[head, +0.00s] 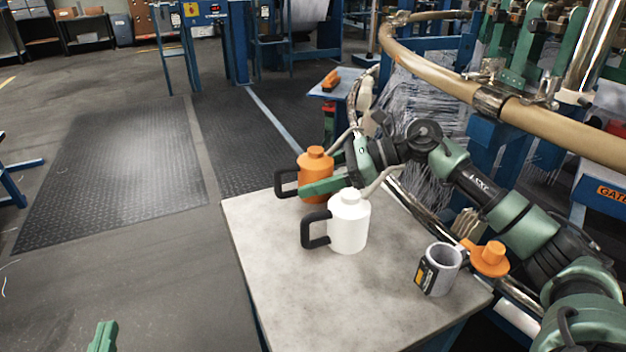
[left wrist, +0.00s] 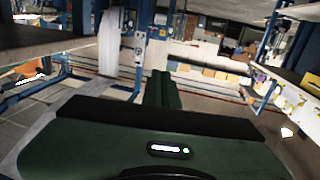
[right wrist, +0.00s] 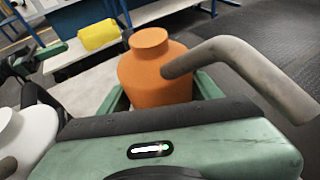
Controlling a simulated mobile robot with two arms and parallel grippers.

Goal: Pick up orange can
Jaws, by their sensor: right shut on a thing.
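The orange can (head: 315,164) has a black handle on its left and a grey spout. It is upright at the table's far left edge; I cannot tell whether its base touches the top. My right gripper (head: 322,184) is shut on its body, one green finger across its front. In the right wrist view the orange can (right wrist: 155,75) sits between the two fingers, its spout reaching right. My left gripper (head: 103,337) is low at the left in the head view, well away from the can. Its fingers look closed together and empty, also in the left wrist view (left wrist: 165,85).
A white can (head: 348,225) with a black handle stands just in front of the orange one on the grey table (head: 300,310). A grey mug (head: 439,270) and an orange lidded piece (head: 489,258) are at the right. The loom's tan ring (head: 450,75) hangs behind.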

